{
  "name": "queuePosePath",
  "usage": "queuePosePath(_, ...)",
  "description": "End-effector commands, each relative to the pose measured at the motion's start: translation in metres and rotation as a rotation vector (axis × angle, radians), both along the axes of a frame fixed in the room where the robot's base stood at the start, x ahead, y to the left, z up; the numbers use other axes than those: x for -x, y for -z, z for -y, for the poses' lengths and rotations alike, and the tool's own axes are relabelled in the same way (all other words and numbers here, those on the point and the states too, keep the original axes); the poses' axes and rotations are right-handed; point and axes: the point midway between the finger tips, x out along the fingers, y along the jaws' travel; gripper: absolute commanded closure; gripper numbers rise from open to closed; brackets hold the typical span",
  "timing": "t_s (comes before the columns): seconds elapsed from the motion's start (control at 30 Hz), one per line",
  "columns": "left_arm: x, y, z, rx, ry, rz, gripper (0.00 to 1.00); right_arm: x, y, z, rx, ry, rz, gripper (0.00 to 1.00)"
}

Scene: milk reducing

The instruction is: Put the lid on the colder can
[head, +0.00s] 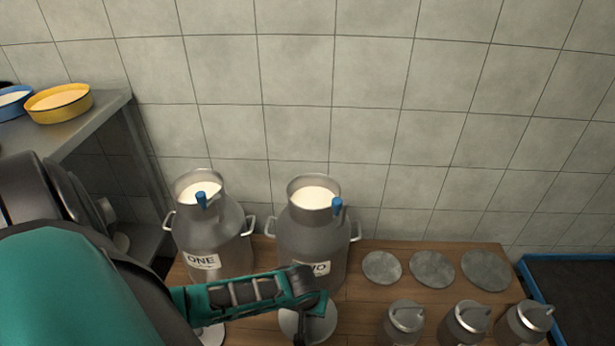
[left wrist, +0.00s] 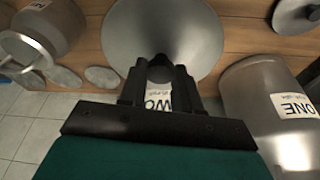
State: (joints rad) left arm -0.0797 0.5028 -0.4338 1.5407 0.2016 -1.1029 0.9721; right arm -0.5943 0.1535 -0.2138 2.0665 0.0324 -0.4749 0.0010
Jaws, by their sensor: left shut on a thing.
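My left gripper (head: 318,300) is shut on the knob of a round grey metal lid (head: 302,328), in front of can TWO (head: 312,230). The lid also fills the upper middle of the left wrist view (left wrist: 165,28); whether it touches the table is unclear. Can TWO stands upright and open, with milk inside and a blue-topped stick at its neck; my arm partly hides its label. Can ONE (head: 212,235) stands to its left, also open with milk and a blue-topped stick. A second lid (head: 213,336) lies in front of it, mostly hidden by my arm. My right gripper is out of view.
Several grey round discs (head: 432,268) and small lidded metal cans (head: 405,318) occupy the right of the wooden table (head: 360,312). A shelf (head: 88,118) with a yellow bowl (head: 58,104) and a blue bowl (head: 12,103) is at left. A tiled wall rises behind.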

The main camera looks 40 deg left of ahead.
Motion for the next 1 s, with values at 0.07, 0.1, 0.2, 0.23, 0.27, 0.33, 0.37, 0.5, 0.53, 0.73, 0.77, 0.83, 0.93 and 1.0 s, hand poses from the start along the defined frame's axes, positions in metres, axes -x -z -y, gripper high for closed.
queuePosePath(0.07, -0.001, -0.012, 0.000, 0.000, 0.001, 0.003, 1.00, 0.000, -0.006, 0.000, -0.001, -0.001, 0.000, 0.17)
queuePosePath(0.1, -0.003, -0.016, 0.001, 0.001, 0.003, 0.003, 1.00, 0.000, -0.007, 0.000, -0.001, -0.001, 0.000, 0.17)
queuePosePath(0.2, -0.015, -0.031, 0.006, 0.001, 0.008, 0.007, 1.00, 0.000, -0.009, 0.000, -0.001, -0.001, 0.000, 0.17)
queuePosePath(0.23, -0.021, -0.037, 0.008, 0.000, 0.013, 0.010, 1.00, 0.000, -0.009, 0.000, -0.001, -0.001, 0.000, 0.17)
queuePosePath(0.27, -0.028, -0.044, 0.011, 0.001, 0.017, 0.011, 1.00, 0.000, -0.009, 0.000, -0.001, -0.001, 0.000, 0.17)
queuePosePath(0.33, -0.046, -0.064, 0.019, 0.000, 0.032, 0.014, 1.00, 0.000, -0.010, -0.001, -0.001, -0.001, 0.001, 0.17)
queuePosePath(0.37, -0.054, -0.075, 0.024, 0.000, 0.040, 0.015, 1.00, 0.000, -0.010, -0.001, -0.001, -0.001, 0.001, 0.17)
queuePosePath(0.5, -0.088, -0.130, 0.043, -0.002, 0.094, 0.015, 1.00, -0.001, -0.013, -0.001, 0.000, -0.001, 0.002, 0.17)
queuePosePath(0.53, -0.093, -0.142, 0.047, -0.002, 0.105, 0.014, 1.00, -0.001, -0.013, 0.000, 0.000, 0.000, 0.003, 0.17)
queuePosePath(0.73, -0.115, -0.209, 0.066, -0.003, 0.188, 0.010, 1.00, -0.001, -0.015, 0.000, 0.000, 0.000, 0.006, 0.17)
queuePosePath(0.77, -0.118, -0.219, 0.068, -0.003, 0.201, 0.011, 1.00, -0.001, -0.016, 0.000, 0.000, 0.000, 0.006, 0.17)
queuePosePath(0.83, -0.124, -0.242, 0.068, -0.003, 0.223, 0.008, 1.00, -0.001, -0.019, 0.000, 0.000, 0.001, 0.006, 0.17)
queuePosePath(0.93, -0.137, -0.269, 0.056, -0.003, 0.230, 0.004, 1.00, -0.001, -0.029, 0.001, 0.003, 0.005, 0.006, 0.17)
queuePosePath(1.0, -0.149, -0.278, 0.041, -0.001, 0.214, -0.001, 1.00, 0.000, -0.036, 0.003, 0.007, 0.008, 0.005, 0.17)
